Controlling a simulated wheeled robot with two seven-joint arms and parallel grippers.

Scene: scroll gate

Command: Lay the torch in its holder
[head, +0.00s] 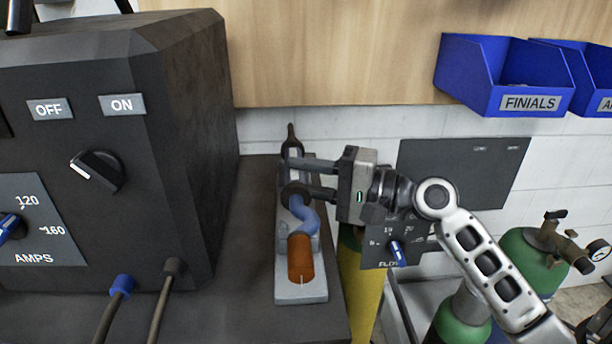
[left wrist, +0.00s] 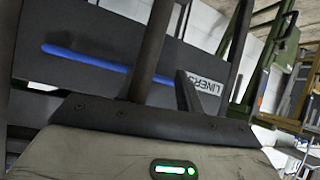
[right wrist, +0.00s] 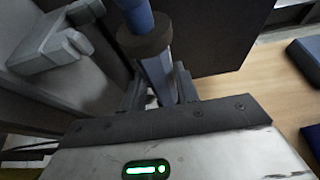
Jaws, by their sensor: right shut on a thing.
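The torch has a copper-brown nozzle (head: 300,258) at the near end, a bent blue neck (head: 303,213), and a slim body with a dark far end (head: 291,142). My right gripper (head: 292,177) is shut on the torch's body, reaching in from the right. The right wrist view shows the blue-grey body (right wrist: 158,76) between its fingers, by a dark ring. The grey holder (head: 301,292) lies under the torch along the bench. I cannot tell whether the torch touches it. My left gripper (left wrist: 172,92) shows only in the left wrist view; its jaw gap is unclear.
A dark welder box (head: 180,150) with switches and cables stands close on the left. A blue FINIALS bin (head: 520,85) hangs at upper right. A yellow cylinder (head: 360,290) and green cylinders (head: 462,325) stand right of the bench (head: 220,300). A LINERS panel (left wrist: 90,60) is near my left gripper.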

